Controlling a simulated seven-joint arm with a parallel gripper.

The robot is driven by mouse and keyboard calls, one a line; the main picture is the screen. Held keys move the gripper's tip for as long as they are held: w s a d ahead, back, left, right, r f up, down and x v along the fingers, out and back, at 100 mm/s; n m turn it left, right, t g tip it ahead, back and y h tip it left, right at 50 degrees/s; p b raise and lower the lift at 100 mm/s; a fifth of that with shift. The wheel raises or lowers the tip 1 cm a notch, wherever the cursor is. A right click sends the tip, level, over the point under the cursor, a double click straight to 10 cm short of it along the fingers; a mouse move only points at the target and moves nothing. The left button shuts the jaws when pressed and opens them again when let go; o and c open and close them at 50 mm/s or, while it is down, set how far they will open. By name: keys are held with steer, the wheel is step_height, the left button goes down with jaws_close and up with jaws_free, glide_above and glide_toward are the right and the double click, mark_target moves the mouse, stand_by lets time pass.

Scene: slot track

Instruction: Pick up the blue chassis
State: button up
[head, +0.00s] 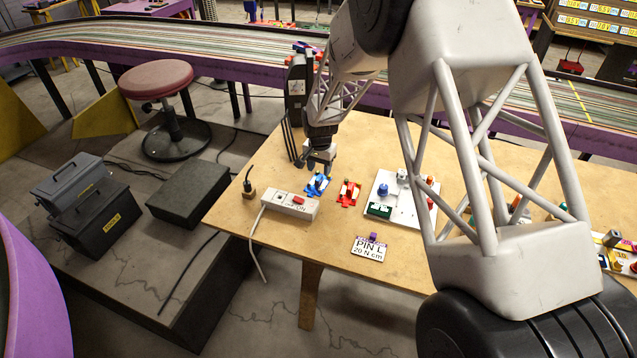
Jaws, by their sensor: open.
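The blue chassis (318,186) lies on the wooden table near its left end, behind the white power strip. It is small and has white and yellowish parts on it. My gripper (318,166) is just above and behind the blue chassis, pointing down. The jaws are open and look empty; the fingertips are small and dark here, and I cannot tell whether they touch the chassis. A red chassis (348,193) lies close to the right of the blue one.
The white power strip (290,205) with its cable lies in front of the chassis. A white board (381,212) with a blue knob stands to the right. A "PIN L 20 N cm" card (369,249) lies in front. Bare table (335,232) shows between them.

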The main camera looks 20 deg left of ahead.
mark_target(319, 177)
steer(key=shift+f, duration=1.85)
jaws_close()
